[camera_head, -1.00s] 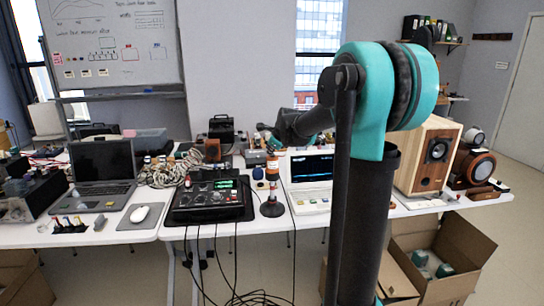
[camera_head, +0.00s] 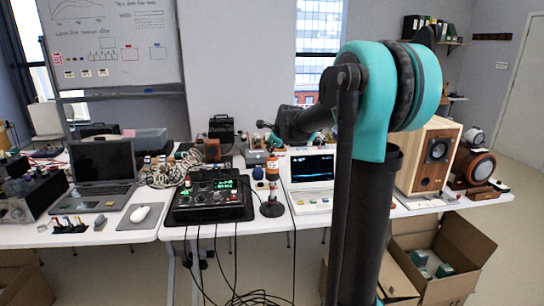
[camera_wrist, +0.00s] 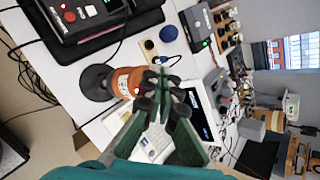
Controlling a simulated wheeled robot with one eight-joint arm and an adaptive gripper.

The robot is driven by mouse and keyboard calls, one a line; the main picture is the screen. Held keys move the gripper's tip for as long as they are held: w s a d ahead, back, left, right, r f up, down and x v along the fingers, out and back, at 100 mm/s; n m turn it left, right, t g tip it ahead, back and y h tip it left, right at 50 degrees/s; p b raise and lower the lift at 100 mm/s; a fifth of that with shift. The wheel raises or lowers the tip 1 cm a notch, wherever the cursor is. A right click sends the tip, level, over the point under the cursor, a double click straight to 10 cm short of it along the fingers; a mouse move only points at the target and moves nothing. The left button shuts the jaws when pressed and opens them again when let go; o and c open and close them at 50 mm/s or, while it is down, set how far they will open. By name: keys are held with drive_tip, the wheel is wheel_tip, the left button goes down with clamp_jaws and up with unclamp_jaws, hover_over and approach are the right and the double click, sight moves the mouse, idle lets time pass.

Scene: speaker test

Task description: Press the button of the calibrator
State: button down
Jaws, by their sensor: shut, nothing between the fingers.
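The calibrator appears to be the orange cylinder (camera_wrist: 124,82) on a round black base (camera_wrist: 95,83) in the wrist view. In the head view, an orange-and-dark upright device (camera_head: 272,170) on a round base stands between the black unit and the white instrument. A small pale and red spot on the orange body may be its button; it is too small to be sure. My gripper (camera_wrist: 162,76) is shut and empty, its fingertips close beside the orange cylinder. I cannot tell whether they touch it. In the head view the fingers are hard to make out.
A black unit with a green display (camera_head: 212,192) stands left of the calibrator. A white instrument with a screen (camera_head: 311,170) is to its right. A blue ball (camera_wrist: 168,33) and cables lie close by. A wooden speaker (camera_head: 428,158) stands farther right.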

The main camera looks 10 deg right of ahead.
drive_tip(key=shift+r, duration=0.1)
wheel_tip(320, 180, up, 6)
drive_tip(key=shift+f, duration=0.1)
idle(0.6)
